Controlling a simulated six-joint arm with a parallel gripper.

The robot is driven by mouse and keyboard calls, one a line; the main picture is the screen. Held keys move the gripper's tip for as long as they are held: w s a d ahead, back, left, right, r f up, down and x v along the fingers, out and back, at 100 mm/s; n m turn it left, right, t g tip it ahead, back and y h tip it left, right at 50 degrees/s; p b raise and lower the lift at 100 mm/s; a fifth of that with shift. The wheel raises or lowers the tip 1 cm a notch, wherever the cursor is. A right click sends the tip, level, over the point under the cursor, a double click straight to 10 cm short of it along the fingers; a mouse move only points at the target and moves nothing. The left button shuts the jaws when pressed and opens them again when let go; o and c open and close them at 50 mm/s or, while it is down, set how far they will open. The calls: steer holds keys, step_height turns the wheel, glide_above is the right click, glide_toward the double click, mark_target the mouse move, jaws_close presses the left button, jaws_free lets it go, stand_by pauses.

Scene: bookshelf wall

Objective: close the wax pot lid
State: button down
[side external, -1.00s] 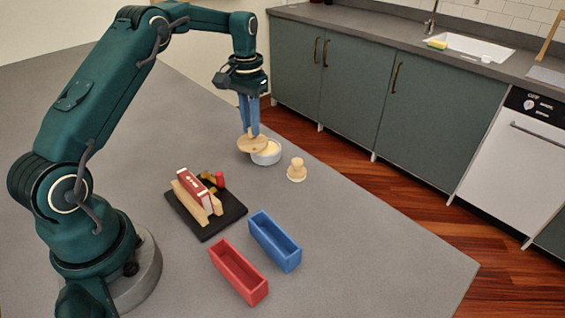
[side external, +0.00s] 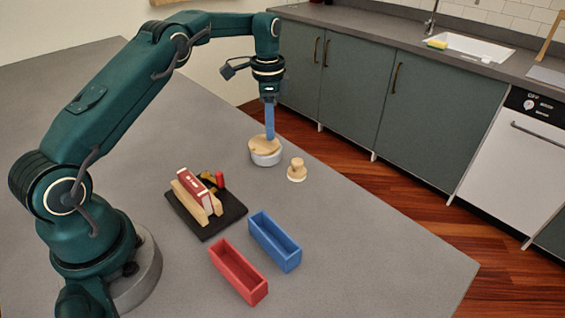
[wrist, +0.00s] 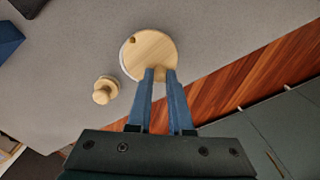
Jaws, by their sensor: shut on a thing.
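The wax pot is a low, round, light grey-white pot (side external: 267,159) on the counter. Its round wooden lid (side external: 259,147) lies over the top and covers nearly all of the opening. In the wrist view, the lid (wrist: 150,52) shows a small peg (wrist: 132,40) near its edge, and a thin pale strip of the pot (wrist: 123,62) shows along its left side. My gripper (side external: 270,137) points down at the lid's far edge. In the wrist view, its two blue fingers (wrist: 160,74) are shut on a small wooden part at the lid's edge, mostly hidden between them.
A wooden knobbed piece (side external: 297,171) stands just right of the pot. A black board (side external: 229,215) carries a red-and-white block (side external: 197,192) between wooden pieces. Blue (side external: 288,263) and red (side external: 256,293) open boxes stand nearer the front. The counter's right edge is close to the pot.

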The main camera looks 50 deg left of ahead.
steer(key=shift+d+m, duration=0.25)
steer(key=shift+m, duration=0.35)
stand_by(0.8)
steer(key=c, duration=0.8)
jaws_free()
steer(key=shift+r, duration=0.1)
steer(key=shift+r, duration=2.5)
